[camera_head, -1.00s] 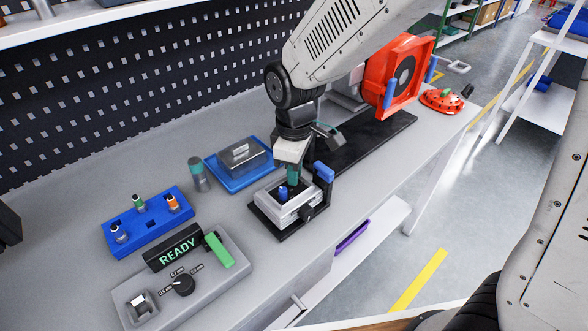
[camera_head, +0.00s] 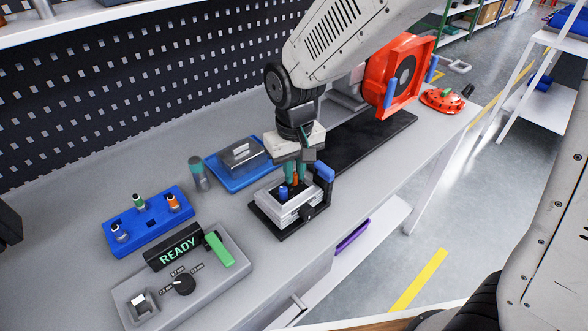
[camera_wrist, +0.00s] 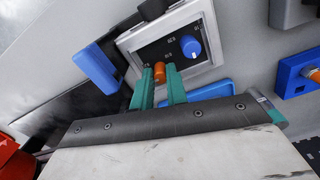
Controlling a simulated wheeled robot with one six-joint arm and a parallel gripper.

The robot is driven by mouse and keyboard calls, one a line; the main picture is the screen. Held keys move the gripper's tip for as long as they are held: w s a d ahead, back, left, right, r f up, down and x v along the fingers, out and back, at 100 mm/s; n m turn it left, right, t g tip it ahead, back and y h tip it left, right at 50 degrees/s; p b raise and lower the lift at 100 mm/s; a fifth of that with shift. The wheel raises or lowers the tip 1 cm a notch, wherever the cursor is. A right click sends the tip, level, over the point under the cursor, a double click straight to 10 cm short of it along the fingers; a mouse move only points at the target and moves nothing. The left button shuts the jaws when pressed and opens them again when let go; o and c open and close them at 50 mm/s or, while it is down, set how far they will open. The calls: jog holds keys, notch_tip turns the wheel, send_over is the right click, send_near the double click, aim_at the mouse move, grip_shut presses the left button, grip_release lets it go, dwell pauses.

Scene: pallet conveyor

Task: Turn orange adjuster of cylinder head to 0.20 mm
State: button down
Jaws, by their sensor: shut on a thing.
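The cylinder head (camera_head: 283,212) is a light grey block in a black fixture on the bench. Its dark top face shows in the wrist view (camera_wrist: 207,17) with small scale marks, too small to read surely. The orange adjuster (camera_wrist: 159,72) stands on that face, and a bit of it shows in the head view (camera_head: 295,180). The blue adjuster (camera_wrist: 190,47) stands beside it, clear of my fingers; it also shows in the head view (camera_head: 283,191). My gripper (camera_wrist: 161,75) points down with its teal fingers shut on the orange adjuster. The adjuster's setting cannot be told.
A blue clamp handle (camera_head: 324,172) stands close beside the head. A blue rack (camera_head: 147,224) holds several small tools. A grey panel (camera_head: 205,289) has a READY display (camera_head: 180,246) and a dial (camera_head: 184,284). A blue tray (camera_head: 222,177) lies behind.

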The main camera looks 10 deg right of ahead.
aim_at(295, 175)
jog(key=shift+m, duration=0.3)
jog(key=c, duration=1.4)
grip_release()
notch_tip(295, 175, up, 8)
jog(key=shift+f, duration=0.1)
